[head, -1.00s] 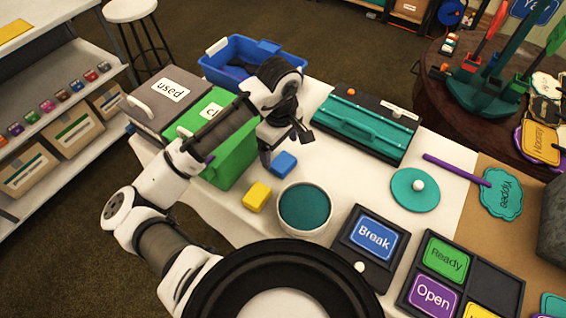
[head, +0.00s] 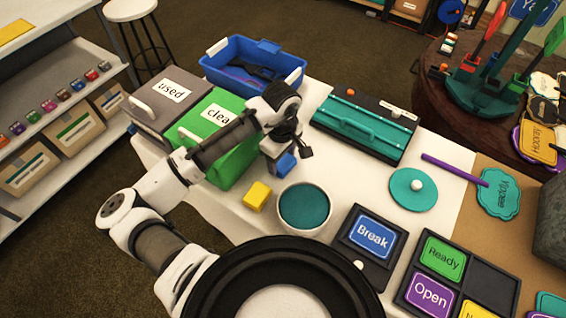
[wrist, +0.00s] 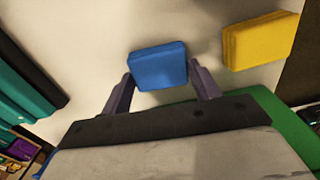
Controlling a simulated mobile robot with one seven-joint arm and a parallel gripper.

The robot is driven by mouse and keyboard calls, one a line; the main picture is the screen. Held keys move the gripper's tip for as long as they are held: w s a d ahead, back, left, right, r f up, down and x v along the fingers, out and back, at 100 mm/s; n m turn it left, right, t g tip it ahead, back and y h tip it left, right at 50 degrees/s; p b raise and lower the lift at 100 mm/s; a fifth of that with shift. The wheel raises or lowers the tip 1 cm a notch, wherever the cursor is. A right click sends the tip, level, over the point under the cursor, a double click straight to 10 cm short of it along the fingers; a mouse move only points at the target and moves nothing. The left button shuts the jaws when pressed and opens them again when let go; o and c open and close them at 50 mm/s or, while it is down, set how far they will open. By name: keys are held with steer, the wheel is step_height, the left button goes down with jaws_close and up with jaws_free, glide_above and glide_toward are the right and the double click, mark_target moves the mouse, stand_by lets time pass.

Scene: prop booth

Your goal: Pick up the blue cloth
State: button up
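The blue cloth (head: 287,163), a small folded block, lies on the white table top behind the yellow cloth (head: 257,196). My gripper (head: 280,160) is low over it and hides part of it in the head view. In the wrist view, the blue cloth (wrist: 158,66) lies between the tips of my two spread fingers (wrist: 160,76), one at each side. The fingers are open. The gaps at the cloth's sides are very small, and I cannot tell whether either finger touches it.
A green bin (head: 230,165) marked clean stands left of my gripper, with a grey used bin (head: 150,115) beyond. A teal-filled bowl (head: 304,207) stands in front. A teal case (head: 365,127) lies to the right, and a blue tub (head: 253,67) stands behind.

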mark_target(282, 161)
steer(key=c, duration=0.3)
steer(key=shift+c, duration=0.2)
steer(key=shift+r, duration=0.1)
step_height(282, 161, up, 20)
